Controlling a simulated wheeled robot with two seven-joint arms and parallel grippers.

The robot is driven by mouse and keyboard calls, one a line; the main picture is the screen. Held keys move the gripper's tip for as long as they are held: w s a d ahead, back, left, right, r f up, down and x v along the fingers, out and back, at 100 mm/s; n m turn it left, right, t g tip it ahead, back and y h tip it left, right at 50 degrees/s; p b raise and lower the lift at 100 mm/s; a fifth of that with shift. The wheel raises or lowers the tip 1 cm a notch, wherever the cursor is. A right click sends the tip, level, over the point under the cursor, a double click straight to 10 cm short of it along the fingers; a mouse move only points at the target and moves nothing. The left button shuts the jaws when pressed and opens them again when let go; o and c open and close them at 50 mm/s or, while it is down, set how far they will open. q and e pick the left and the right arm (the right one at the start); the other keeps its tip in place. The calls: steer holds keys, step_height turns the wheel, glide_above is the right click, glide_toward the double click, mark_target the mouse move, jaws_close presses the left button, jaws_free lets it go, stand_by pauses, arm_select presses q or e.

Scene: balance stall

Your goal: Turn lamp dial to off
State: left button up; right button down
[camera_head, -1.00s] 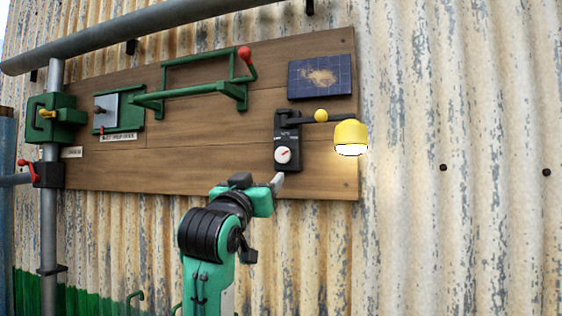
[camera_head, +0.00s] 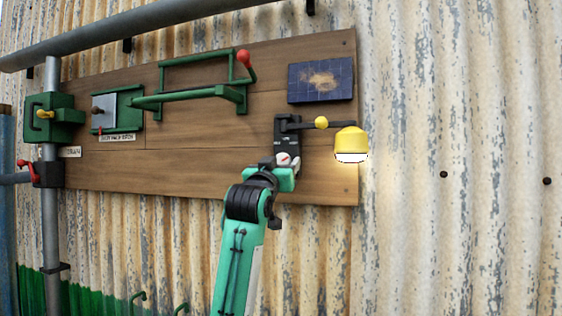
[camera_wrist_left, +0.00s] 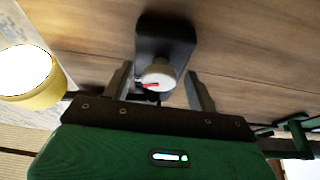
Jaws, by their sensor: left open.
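The lamp dial (camera_head: 284,160) is a white round knob with a red pointer on a black plate (camera_head: 282,128) on the wooden board. It also shows in the left wrist view (camera_wrist_left: 158,76). The yellow lamp (camera_head: 350,140) beside it glows, and its bright face shows in the left wrist view (camera_wrist_left: 30,80). My left gripper (camera_head: 288,168) is at the dial in the head view. In the left wrist view its open fingers (camera_wrist_left: 162,90) stand on both sides of the dial, with a gap visible on each side. My right gripper is not in view.
A solar panel (camera_head: 320,80) is above the lamp. A green crank frame with a red knob (camera_head: 243,56) and a green switch box (camera_head: 118,110) are farther left on the wooden board (camera_head: 190,150).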

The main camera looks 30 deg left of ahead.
arm_select(q)
steer(key=shift+c, duration=0.2)
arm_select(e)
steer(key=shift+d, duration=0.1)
arm_select(q)
steer(key=c, duration=0.9)
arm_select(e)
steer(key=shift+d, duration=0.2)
